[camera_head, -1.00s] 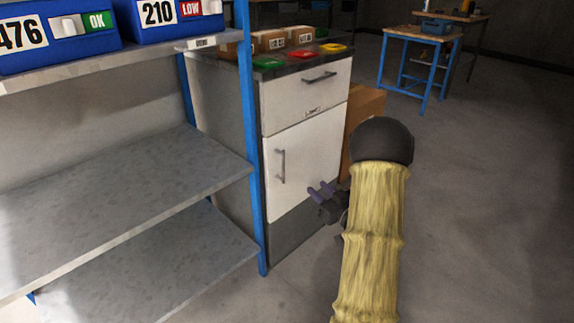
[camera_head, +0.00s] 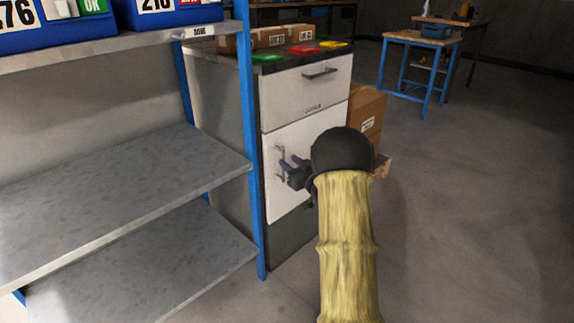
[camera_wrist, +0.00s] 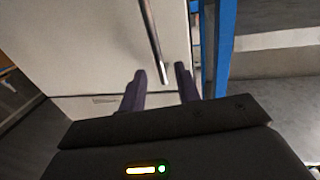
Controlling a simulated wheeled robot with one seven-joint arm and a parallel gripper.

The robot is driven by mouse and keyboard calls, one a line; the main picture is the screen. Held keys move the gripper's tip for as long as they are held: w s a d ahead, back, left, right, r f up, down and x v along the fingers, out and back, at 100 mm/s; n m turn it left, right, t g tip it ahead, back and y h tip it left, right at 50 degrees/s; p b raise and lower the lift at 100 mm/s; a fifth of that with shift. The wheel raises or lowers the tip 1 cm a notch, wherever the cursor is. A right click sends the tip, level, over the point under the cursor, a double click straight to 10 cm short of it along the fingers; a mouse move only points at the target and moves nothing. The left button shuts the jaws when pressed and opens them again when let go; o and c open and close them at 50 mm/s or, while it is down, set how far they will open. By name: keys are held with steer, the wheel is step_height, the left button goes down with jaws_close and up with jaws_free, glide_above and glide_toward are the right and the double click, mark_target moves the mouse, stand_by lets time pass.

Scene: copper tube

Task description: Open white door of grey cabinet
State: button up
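The grey cabinet (camera_head: 222,125) has a white drawer front above a white door (camera_head: 300,140), which is closed. The door's metal handle (camera_head: 279,160) stands upright near the door's left edge. It also shows in the wrist view as a bar (camera_wrist: 152,40). My gripper (camera_head: 286,165) is at the door front beside the handle, partly hidden by my arm. In the wrist view my gripper (camera_wrist: 160,74) is open, with purple fingers apart. The lower end of the handle lies between or just ahead of the fingertips; contact cannot be told.
A blue-framed shelf rack (camera_head: 251,150) stands close at the cabinet's left. Cardboard boxes (camera_head: 367,110) are at its right. Colored trays (camera_head: 302,50) lie on the cabinet top. A blue table (camera_head: 420,42) is at the back; the floor (camera_head: 480,200) at right is clear.

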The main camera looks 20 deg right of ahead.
steer(key=shift+w+a, duration=0.2)
steer(key=shift+w, duration=1.05)
jaws_close()
steer(key=shift+s, duration=0.1)
